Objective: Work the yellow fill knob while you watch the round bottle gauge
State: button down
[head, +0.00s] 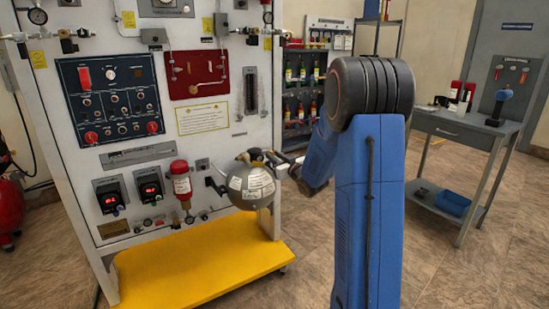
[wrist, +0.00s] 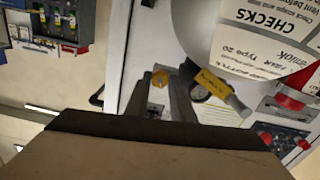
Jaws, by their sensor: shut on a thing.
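The round grey bottle (head: 251,187) with white labels is mounted low on the trainer's front; its labelled body also shows in the wrist view (wrist: 272,45). My gripper (head: 287,166) is at the right side of the bottle's neck, shut on a small part there. A small round bottle gauge (wrist: 199,93) sits beside the neck, partly behind a yellow-tagged part (wrist: 215,85). Its reading is too small to tell.
The white trainer panel (head: 230,150) carries several controls and a red cylinder (head: 181,184) left of the bottle. A yellow step (head: 190,270) juts out below. A side table (head: 450,135) stands at right. Open floor lies between.

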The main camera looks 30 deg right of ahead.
jog(key=shift+m, duration=2)
jog(key=c, duration=1.5)
grip_release()
jog(key=s, duration=1.7)
jog(key=shift+s+d, duration=0.2)
jog(key=shift+d, duration=0.15)
